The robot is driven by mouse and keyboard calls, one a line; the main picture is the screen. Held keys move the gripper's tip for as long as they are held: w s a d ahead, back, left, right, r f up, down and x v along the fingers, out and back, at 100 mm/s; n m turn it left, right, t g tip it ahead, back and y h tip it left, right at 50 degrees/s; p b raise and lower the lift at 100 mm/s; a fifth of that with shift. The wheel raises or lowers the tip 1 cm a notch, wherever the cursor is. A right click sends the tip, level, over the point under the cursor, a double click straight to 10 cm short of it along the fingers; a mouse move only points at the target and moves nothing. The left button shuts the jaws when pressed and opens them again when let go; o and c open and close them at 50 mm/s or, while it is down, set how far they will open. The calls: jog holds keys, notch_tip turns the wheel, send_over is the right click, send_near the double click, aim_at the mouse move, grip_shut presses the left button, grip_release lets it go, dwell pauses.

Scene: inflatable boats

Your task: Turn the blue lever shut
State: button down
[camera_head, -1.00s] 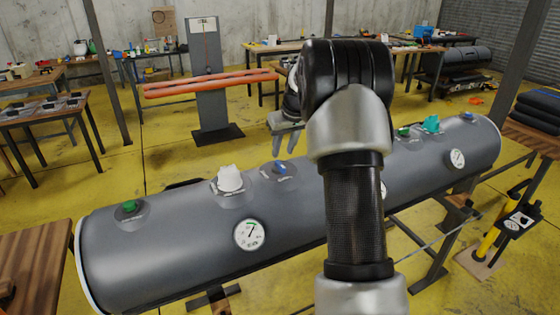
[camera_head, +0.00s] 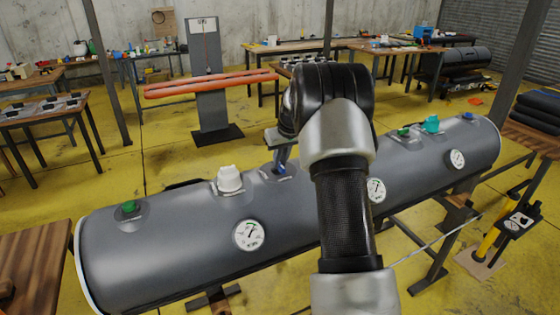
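The blue lever (camera_head: 281,170) sits on a fitting on top of the long grey inflatable tube (camera_head: 180,246), right of a white cap (camera_head: 229,179). It is small in the head view and partly covered by my gripper. My gripper (camera_head: 281,160) points down from my arm, with its fingertips right at the lever. The fingers overlap in this view, so I cannot tell whether they are open or shut, or whether they touch the lever. A second blue fitting (camera_head: 467,116) sits near the tube's far right end.
A green cap (camera_head: 128,207), another green fitting (camera_head: 403,132) and a teal valve (camera_head: 432,124) stand up from the tube. Round gauges (camera_head: 249,235) face its front. An orange tube (camera_head: 210,84) hangs by a grey post behind. My arm hides part of the tube's middle.

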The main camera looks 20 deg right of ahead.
jog(key=shift+m, duration=0.3)
jog(key=m+h, duration=0.1)
jog(key=m, duration=0.1)
jog(key=a+m+h+p, duration=0.1)
jog(key=m, duration=0.1)
jog(key=shift+w+r, duration=0.1)
jog(key=m, duration=0.2)
jog(key=m+g+h+p, duration=0.1)
jog(key=m, duration=0.1)
jog(key=m+g+h+p, duration=0.1)
jog(key=m, duration=0.1)
jog(key=shift+w+a+m, duration=0.25)
jog(key=shift+w+m, duration=0.05)
jog(key=shift+m, duration=0.1)
jog(key=m, duration=0.1)
jog(key=m+g+p, duration=0.1)
jog(key=m+p, duration=0.1)
jog(key=m, duration=0.1)
jog(key=shift+w+h, duration=0.25)
jog(key=shift+h, duration=0.05)
jog(key=shift+w+m+g+p, duration=0.1)
jog(key=shift+m+g+p, duration=0.55)
jog(key=shift+m, duration=0.55)
jog(key=shift+a, duration=0.1)
jog(key=c, duration=1.8)
grip_release()
jog(key=shift+o, duration=0.2)
